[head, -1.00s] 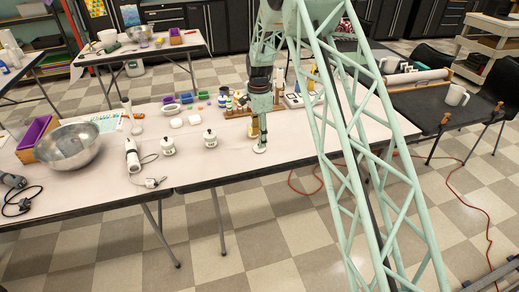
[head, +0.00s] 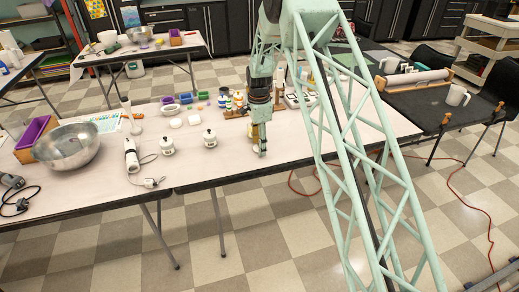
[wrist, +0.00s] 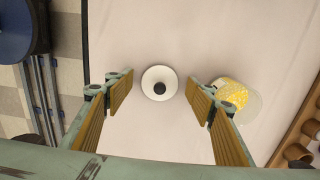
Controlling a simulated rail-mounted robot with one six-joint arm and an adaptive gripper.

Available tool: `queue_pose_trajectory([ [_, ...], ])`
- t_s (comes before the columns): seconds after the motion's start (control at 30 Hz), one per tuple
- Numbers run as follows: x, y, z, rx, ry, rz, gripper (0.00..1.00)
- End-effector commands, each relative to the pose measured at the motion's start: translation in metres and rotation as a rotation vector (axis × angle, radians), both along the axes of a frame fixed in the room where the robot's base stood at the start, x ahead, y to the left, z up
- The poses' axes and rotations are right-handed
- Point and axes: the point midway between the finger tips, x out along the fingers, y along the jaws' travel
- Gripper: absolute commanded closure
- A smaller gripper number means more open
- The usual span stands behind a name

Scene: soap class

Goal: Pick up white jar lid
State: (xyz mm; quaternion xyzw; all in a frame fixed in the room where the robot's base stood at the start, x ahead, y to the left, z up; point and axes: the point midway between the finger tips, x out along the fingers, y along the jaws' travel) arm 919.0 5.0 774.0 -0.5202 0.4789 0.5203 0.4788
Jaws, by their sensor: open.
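The white jar lid (wrist: 160,83) is a round white disc with a dark knob at its centre, lying on the pale table. In the wrist view it lies between the two spread fingers of my gripper (wrist: 161,92), near their tips, with a gap on each side. My gripper is open and empty. In the head view my gripper (head: 261,150) points down, low over the table near its front edge. It mostly hides the lid there.
A clear container with yellow contents (wrist: 232,93) stands close beside the right finger in the wrist view. A wooden rack (wrist: 300,135) is farther right. In the head view, white jars (head: 210,139) stand left of my gripper. The table's front edge is close.

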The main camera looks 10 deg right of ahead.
Motion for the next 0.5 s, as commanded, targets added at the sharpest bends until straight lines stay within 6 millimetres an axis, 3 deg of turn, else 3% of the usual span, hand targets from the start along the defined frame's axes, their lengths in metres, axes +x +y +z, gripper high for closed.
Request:
queue_pose_trajectory([
  [0.13,0.0001,0.0,0.0001,0.0,0.0,0.0,0.5],
  [0.37,0.0001,0.0,0.0001,0.0,0.0,0.0,0.71],
  [0.5,0.0001,0.0,0.0002,0.0,0.0,0.0,0.72],
])
